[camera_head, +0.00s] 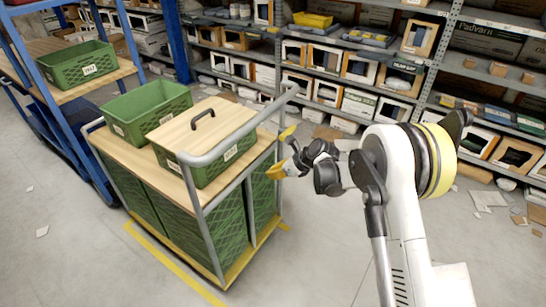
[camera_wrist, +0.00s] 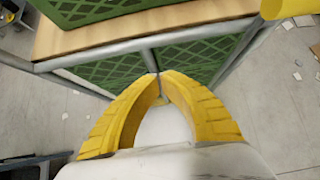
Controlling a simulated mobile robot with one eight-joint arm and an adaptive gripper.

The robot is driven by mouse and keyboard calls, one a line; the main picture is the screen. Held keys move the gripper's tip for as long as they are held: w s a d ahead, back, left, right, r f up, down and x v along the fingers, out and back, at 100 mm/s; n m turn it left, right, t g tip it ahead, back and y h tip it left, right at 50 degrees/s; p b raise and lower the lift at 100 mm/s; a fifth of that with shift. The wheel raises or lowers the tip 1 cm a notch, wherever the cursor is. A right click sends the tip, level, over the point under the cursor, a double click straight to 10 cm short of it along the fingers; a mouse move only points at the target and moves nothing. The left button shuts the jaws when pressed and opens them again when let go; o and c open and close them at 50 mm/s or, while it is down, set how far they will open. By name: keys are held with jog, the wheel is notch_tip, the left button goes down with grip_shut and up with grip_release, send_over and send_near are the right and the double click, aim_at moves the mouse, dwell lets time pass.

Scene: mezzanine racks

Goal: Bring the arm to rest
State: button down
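My gripper (camera_wrist: 160,75) has two yellow fingers whose tips meet in the wrist view, with nothing visible held between them. In the head view my gripper (camera_head: 276,170) is beside the right end of a cart, in front of its grey frame. Whether it touches the cart I cannot tell. My arm is bent, reaching left from its white and yellow-ringed joint.
The cart has a wooden deck (camera_head: 130,153), a grey rail (camera_head: 225,147) and green crates (camera_head: 147,105), one with a wooden lid (camera_head: 202,125). Blue racking (camera_head: 65,125) stands left. Loaded shelves (camera_head: 345,82) line the back. Debris lies on the grey floor (camera_head: 325,240).

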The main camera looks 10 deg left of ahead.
jog(key=s+d+r+n+t+h, duration=0.15)
jog(key=s+d+r+n, duration=0.4)
jog(key=d+r, duration=0.55)
jog(key=s+d+r+n+t+h, duration=0.1)
jog(key=s+d+r+n+h, duration=0.35)
jog(key=d+r, duration=0.7)
jog(key=s+d+n+t+h, duration=0.1)
jog(key=s+d+n, duration=0.5)
jog(key=s, duration=0.6)
jog(key=s+d+r+n+h, duration=0.1)
jog(key=s+d+n, duration=0.5)
jog(key=s, duration=0.6)
jog(key=d, duration=0.2)
jog(key=shift+s+d+r+t, duration=0.3)
jog(key=shift+t, duration=0.05)
